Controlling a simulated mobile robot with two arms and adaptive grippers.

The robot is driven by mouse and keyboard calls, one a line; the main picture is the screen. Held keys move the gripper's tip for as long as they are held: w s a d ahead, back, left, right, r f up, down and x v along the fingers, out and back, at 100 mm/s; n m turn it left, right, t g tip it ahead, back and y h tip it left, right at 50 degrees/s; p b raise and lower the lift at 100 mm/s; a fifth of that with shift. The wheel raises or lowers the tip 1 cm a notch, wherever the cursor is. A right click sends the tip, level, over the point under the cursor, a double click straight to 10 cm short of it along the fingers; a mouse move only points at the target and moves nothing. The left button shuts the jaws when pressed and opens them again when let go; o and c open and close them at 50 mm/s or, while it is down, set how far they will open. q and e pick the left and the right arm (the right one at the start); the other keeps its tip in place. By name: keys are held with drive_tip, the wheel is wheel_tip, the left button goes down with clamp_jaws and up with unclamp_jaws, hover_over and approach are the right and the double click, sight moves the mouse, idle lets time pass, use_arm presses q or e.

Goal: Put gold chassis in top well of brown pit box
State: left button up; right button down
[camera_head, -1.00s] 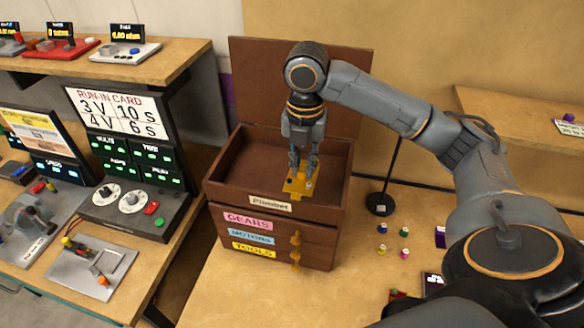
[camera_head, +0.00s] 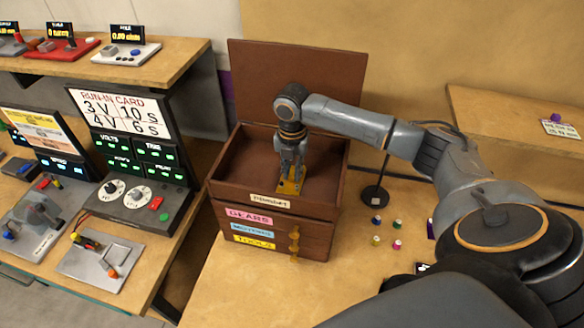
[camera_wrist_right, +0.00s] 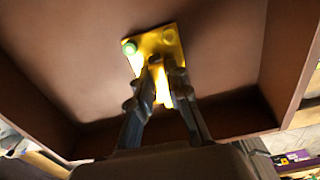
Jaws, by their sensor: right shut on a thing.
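The brown pit box (camera_head: 270,207) stands on the table with its lid (camera_head: 298,85) raised at the back and its top well (camera_head: 240,165) open. My right gripper (camera_head: 290,178) reaches down into the top well and is shut on the gold chassis (camera_head: 291,186). In the right wrist view the gold chassis (camera_wrist_right: 155,50) is a flat yellow plate with a pale green round part at one corner, held between the fingers of my right gripper (camera_wrist_right: 158,75). The well floor shows around it; I cannot tell if the chassis touches it. My left gripper is not in view.
Drawers labelled gears, motors and tools (camera_head: 252,236) sit below the well. Several small coloured pieces (camera_head: 397,244) and a dark stand base (camera_head: 374,196) are on the table to the right. A run-in console (camera_head: 135,195) stands on the left bench.

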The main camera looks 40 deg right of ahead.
sight(291, 173)
drive_tip(key=shift+f, duration=0.1)
drive_tip(key=c, duration=1.3)
unclamp_jaws()
wheel_tip(291, 173, up, 12)
drive_tip(key=b, duration=0.4)
